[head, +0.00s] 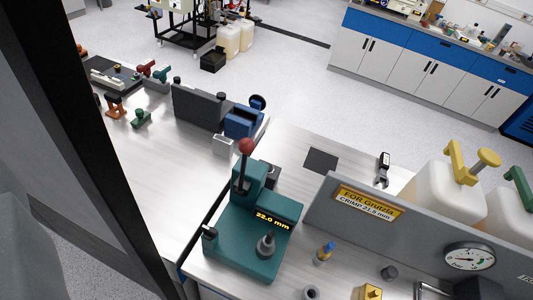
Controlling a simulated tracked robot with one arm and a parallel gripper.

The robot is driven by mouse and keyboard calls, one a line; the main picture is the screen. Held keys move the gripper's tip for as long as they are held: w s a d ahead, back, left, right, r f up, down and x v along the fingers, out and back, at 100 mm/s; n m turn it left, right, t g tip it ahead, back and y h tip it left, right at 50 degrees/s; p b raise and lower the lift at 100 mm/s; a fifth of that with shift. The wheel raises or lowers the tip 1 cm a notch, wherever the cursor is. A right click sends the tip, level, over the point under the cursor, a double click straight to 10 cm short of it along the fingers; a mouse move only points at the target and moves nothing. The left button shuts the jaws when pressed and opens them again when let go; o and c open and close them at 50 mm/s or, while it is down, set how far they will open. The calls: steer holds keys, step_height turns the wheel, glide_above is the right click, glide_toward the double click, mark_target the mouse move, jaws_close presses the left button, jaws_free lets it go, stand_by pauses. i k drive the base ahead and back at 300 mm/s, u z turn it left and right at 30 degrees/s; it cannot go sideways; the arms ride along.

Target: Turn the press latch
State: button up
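The teal press (237,240) stands on the metal bench, low in the middle of the head view. It has an upright lever with a red ball (246,147) on top and a lit display (273,221) reading "22.0 mm". A small black knob (209,232) sticks up at its left corner, and a grey round post (266,245) stands on its front right. I cannot tell which of these parts is the latch. My gripper is not in view.
A blue vise (243,121) stands beyond the press. A dark post (95,150) blocks the left side.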

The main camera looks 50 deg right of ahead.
mark_target(210, 233)
steer(key=z, duration=0.65)
